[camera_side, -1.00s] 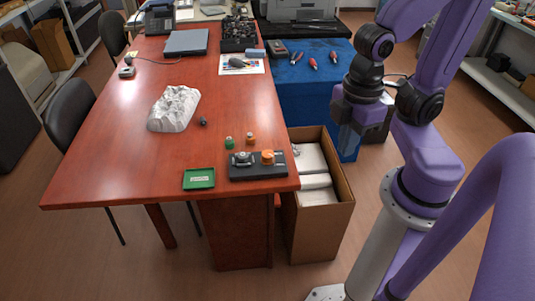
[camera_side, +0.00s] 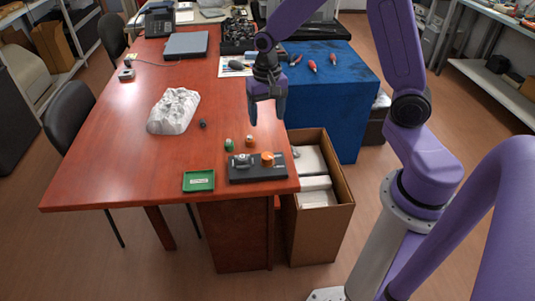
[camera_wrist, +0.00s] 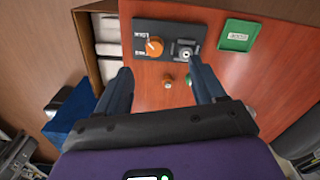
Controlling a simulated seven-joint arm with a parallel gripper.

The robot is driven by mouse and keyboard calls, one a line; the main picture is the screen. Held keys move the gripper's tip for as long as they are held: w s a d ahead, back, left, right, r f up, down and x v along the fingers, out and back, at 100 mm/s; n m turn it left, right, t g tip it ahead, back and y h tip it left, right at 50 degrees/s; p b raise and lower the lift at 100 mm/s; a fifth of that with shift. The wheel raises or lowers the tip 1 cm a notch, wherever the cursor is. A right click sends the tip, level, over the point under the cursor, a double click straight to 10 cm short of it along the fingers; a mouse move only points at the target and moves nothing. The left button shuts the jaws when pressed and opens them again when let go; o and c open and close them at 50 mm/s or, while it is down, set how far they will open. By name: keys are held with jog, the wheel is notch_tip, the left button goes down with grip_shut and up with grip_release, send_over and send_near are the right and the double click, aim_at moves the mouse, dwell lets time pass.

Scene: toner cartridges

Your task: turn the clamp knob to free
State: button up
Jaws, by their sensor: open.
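The orange clamp knob (camera_side: 267,157) sits on the right part of a black base (camera_side: 245,177) near the table's front edge. In the wrist view the knob (camera_wrist: 154,46) is at the left of the base (camera_wrist: 172,28), with small white lettering beside it that I cannot read. A grey metal clamp part (camera_wrist: 185,50) is on the same base. My gripper (camera_side: 267,113) is open and empty, pointing down above the table, behind and above the knob. In the wrist view its fingertips (camera_wrist: 160,70) are apart, with the knob beyond the gap between them.
A small green piece (camera_side: 229,145) and an orange-topped piece (camera_side: 249,140) stand just behind the base. A green tray (camera_side: 199,181) lies to its left. A white lumpy block (camera_side: 173,111) is farther back. An open cardboard box (camera_side: 318,215) stands beside the table.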

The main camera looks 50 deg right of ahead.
jog(key=w+d+f+m, duration=0.2)
jog(key=w+d+m, duration=0.1)
jog(key=d, duration=0.1)
send_near(268, 156)
notch_tip(268, 156, down, 9)
jog(key=shift+w+f, duration=0.1)
dwell(0.4)
jog(key=c, duration=1.1)
